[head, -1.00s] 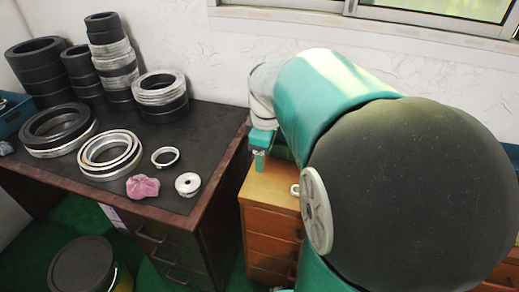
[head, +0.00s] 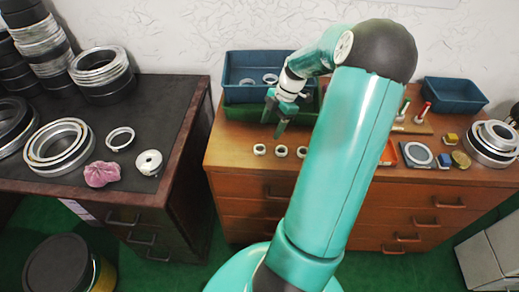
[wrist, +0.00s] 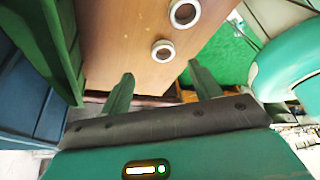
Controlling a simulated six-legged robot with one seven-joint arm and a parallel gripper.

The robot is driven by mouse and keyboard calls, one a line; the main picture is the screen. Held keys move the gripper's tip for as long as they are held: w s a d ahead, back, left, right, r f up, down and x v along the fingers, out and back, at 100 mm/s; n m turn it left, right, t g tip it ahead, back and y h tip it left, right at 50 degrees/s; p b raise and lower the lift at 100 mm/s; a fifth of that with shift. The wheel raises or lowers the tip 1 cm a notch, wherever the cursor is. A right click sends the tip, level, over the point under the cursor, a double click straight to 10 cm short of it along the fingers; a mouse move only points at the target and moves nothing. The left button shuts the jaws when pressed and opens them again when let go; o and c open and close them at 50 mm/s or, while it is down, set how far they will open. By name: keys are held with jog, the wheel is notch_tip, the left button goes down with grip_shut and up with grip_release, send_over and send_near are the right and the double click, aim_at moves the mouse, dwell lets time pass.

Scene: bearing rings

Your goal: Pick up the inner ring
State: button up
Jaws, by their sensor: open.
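My gripper (head: 275,114) hangs above the wooden cabinet top, beside the green bin, with its fingers apart and nothing between them. In the wrist view its two green fingers (wrist: 161,76) are spread. Three small pale rings stand in a row on the cabinet near its front edge: a left one (head: 259,149), a middle one (head: 281,151) and a right one (head: 302,152). Two small rings show in the wrist view, one (wrist: 162,50) just beyond the fingertips and another (wrist: 185,12) farther off. I cannot tell which ring is the inner ring.
A blue bin (head: 238,94) with rings inside and a green bin (head: 240,116) stand behind the small rings. Trays, tools and stacked rings (head: 493,138) occupy the cabinet's right side. The dark table (head: 165,100) at left holds large rings and a pink cloth (head: 102,174).

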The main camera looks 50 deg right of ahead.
aim_at(262, 150)
jog(key=x, duration=0.7)
jog(key=shift+s+a, duration=0.1)
jog(key=shift+a, duration=0.4)
jog(key=shift+a+f, duration=0.1)
jog(key=shift+f, duration=0.35)
jog(key=shift+c, duration=0.2)
jog(key=c, duration=1.1)
